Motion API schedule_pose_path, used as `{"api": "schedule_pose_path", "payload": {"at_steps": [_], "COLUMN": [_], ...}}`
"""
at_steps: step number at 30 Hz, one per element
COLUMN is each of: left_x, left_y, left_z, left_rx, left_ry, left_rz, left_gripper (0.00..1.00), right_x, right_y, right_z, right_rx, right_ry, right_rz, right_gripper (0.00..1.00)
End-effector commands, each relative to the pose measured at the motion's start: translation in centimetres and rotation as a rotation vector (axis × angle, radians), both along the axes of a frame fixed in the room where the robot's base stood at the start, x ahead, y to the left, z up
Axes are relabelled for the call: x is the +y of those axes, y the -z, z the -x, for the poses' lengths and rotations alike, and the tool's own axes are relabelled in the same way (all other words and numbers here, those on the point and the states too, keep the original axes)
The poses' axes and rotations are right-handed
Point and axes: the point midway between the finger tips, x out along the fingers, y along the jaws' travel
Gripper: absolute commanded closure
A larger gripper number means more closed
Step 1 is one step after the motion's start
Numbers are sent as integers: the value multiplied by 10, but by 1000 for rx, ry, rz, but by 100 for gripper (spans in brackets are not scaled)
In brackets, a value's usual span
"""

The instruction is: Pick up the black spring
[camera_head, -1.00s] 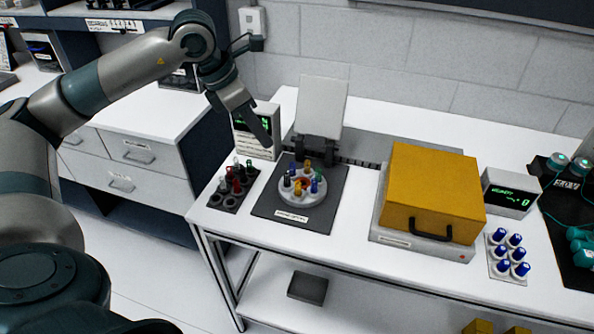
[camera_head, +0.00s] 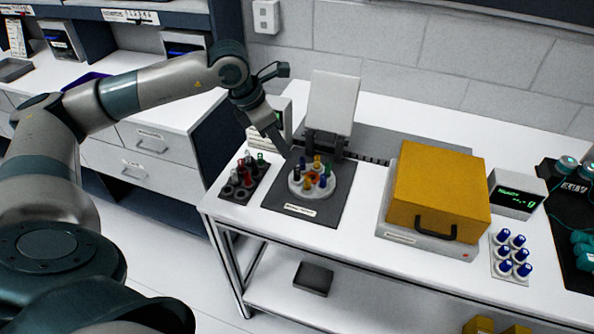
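Several small coloured pieces stand on a round white holder (camera_head: 300,193) on a dark grey mat (camera_head: 340,205). One dark piece (camera_head: 297,180) stands at the holder's left side; it is too small to tell whether it is the black spring. More small pieces, red, green and pale, stand in a dark rack (camera_head: 234,193) left of the mat. My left gripper (camera_head: 283,151) points down, above and just left of the holder in the picture. Its fingers overlap in this view, so whether it is open or shut is unclear. My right gripper is not in view.
A pale upright panel (camera_head: 333,105) on a dark stand rises behind the holder. A small display box (camera_head: 279,115) is behind my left gripper. A yellow box (camera_head: 440,185) with a black handle stands to the right. The white table between mat and yellow box is clear.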

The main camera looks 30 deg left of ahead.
Motion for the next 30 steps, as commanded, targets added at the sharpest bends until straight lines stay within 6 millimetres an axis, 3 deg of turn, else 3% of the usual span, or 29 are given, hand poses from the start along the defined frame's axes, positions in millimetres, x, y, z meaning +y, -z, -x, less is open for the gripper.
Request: {"api": "schedule_pose_path", "payload": {"at_steps": [10, 23, 30], "left_x": [-10, -10, -12], "left_y": [44, 49, 60], "left_z": [-16, -17, -20], "left_rx": [1, 0, 3], "left_ry": [-1, 0, -1], "left_rz": [1, 0, 0], "left_gripper": [77, 77, 77], "right_x": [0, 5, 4], "right_y": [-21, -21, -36], "right_z": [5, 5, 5], "right_rx": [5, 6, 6], "right_ry": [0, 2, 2], "right_rz": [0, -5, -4], "right_gripper": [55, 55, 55]}}
